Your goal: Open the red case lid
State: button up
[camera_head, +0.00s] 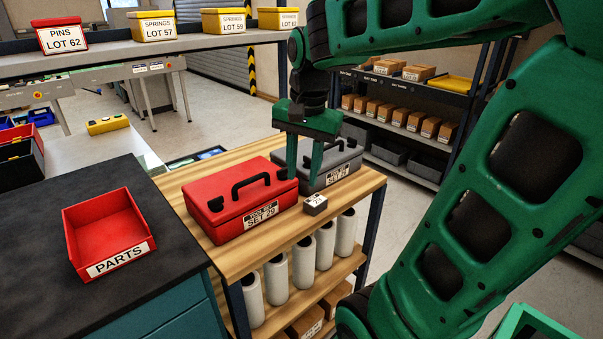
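The red case (232,213) lies on a wooden-topped bench with its lid shut. Its black handle (262,187) stands up, and black latches show at its front corners. A label reading SET 29 is on its front face. My green gripper (304,172) points down near the right end of the red case, between it and a grey case (338,172). Its two fingers are apart with nothing seen between them. I cannot tell whether the fingertips touch either case.
A small grey labelled block (315,204) lies on the wooden bench top (225,258) in front of the cases. A red PARTS bin (106,228) stands on the dark counter (40,280) at left. Shelves with boxes stand behind. My green arm fills the right side.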

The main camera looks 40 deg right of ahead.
jog(key=shift+s+d+f, duration=0.15)
jog(key=shift+s+f, duration=0.1)
jog(key=shift+s, duration=0.15)
dwell(0.3)
jog(key=shift+s+d+f, duration=0.1)
jog(key=shift+s+f, duration=0.05)
jog(key=shift+s, duration=0.2)
jog(key=s+f+n, duration=0.2)
jog(key=s, duration=0.2)
jog(key=s+f+n, duration=0.2)
jog(key=s+f, duration=0.1)
jog(key=s, duration=0.1)
jog(key=s+d+f+n+g, duration=0.1)
jog(key=s+f+n, duration=0.1)
jog(key=s, duration=0.3)
jog(key=shift+d+f, duration=0.1)
jog(key=shift+f, duration=0.2)
jog(key=c, duration=0.5)
jog(key=shift+s, duration=0.1)
grip_shut()
